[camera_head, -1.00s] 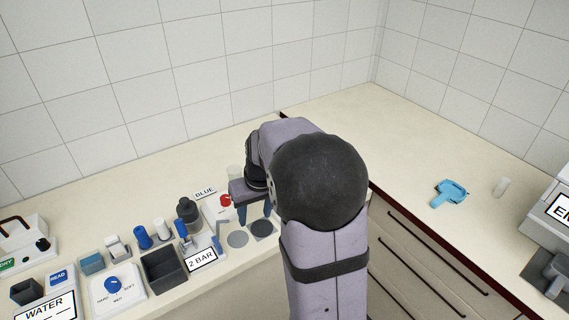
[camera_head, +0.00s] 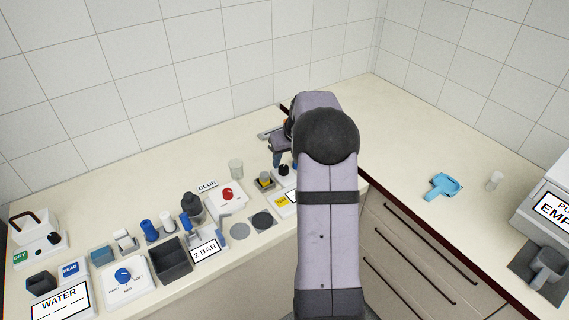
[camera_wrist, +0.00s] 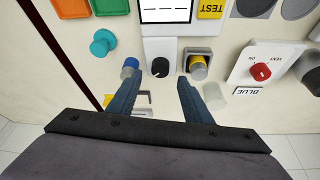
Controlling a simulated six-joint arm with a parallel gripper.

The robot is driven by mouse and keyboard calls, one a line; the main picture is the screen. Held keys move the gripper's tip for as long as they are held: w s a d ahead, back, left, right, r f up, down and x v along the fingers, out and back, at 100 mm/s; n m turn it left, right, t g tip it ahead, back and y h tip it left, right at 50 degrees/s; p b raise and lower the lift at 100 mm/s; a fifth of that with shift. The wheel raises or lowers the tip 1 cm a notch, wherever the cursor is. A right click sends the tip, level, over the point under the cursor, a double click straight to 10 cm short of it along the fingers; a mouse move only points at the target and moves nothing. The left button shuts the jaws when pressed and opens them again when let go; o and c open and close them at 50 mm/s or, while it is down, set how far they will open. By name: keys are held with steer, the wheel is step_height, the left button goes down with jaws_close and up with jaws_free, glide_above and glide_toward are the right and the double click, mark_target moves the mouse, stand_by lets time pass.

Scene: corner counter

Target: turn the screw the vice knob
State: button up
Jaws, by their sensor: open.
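I cannot make out the vice or its screw knob for certain. A grey metal piece (camera_head: 266,134) shows beside my wrist in the head view, and a partly hidden grey and dark piece (camera_wrist: 143,99) lies between my fingers in the wrist view; either may belong to it. My gripper (camera_wrist: 158,84) is open and empty above the counter, its fingers apart and pointing down. A black knob (camera_wrist: 160,67) on a white panel shows just beyond the fingertips. A blue-topped cylinder (camera_wrist: 130,68) stands near the left fingertip. My arm hides much of this area in the head view.
A yellow-topped cylinder in a grey holder (camera_wrist: 198,66), a teal knob (camera_wrist: 102,43) and a red knob (camera_wrist: 261,72) are close by. A clear cup (camera_head: 236,169) stands behind the red-knob panel. The counter right of my arm is mostly clear around a blue tool (camera_head: 441,187).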

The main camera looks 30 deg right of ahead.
mark_target(284, 167)
steer(key=shift+p+x, duration=0.7)
steer(key=shift+x, duration=1.75)
steer(key=shift+c, duration=0.7)
steer(key=c, duration=0.9)
